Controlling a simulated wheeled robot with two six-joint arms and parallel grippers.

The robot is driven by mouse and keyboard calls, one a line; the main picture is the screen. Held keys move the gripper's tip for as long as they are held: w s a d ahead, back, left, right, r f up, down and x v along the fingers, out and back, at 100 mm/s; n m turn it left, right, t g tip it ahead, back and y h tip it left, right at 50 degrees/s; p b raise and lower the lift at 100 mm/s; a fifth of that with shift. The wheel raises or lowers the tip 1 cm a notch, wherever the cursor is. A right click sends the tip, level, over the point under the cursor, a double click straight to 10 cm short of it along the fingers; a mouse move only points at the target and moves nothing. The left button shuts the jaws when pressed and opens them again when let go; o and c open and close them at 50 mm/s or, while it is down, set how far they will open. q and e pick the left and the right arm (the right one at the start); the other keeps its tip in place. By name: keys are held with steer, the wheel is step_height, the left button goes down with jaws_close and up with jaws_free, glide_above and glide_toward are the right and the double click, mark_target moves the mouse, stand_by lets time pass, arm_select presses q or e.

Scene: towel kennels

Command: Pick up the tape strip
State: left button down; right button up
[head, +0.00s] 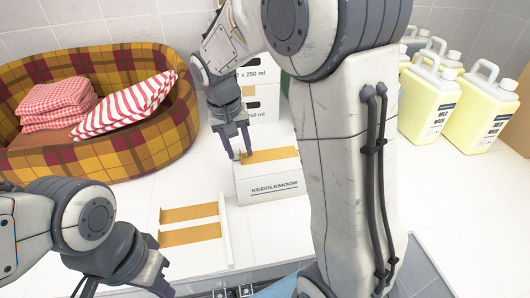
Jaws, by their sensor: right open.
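A brown tape strip (272,155) lies along the top of a white box (268,185) marked KEDDLEMOOR. Two more brown tape strips, an upper one (190,213) and a lower one (190,235), lie on a white backing board (226,231) at the front left of the box. My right gripper (241,154) points down at the left end of the box's strip, open. I cannot tell whether its fingers touch the strip or box. My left gripper (163,285) is low at the bottom edge, left of the board; its fingers are mostly out of sight.
A plaid pet bed (150,150) with a striped cushion (126,105) and folded checked towels (58,103) stands at the left. Stacked white boxes (262,92) stand behind, partly hidden by my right arm. Several yellow jugs (428,103) stand at the right.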

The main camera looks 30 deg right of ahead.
jaws_close()
stand_by(0.4)
steer(key=shift+r, duration=0.3)
steer(key=r, duration=0.2)
steer(key=r+b, duration=0.1)
steer(key=shift+s+d+r, duration=0.2)
steer(key=shift+r, duration=0.15)
steer(key=s+d+r+p, duration=0.1)
steer(key=s+d+r, duration=0.4)
steer(key=s+r, duration=0.4)
steer(key=shift+s+d+r, duration=0.25)
steer(key=shift+s+r, duration=0.1)
steer(key=shift+r, duration=0.45)
steer(key=shift+w, duration=0.1)
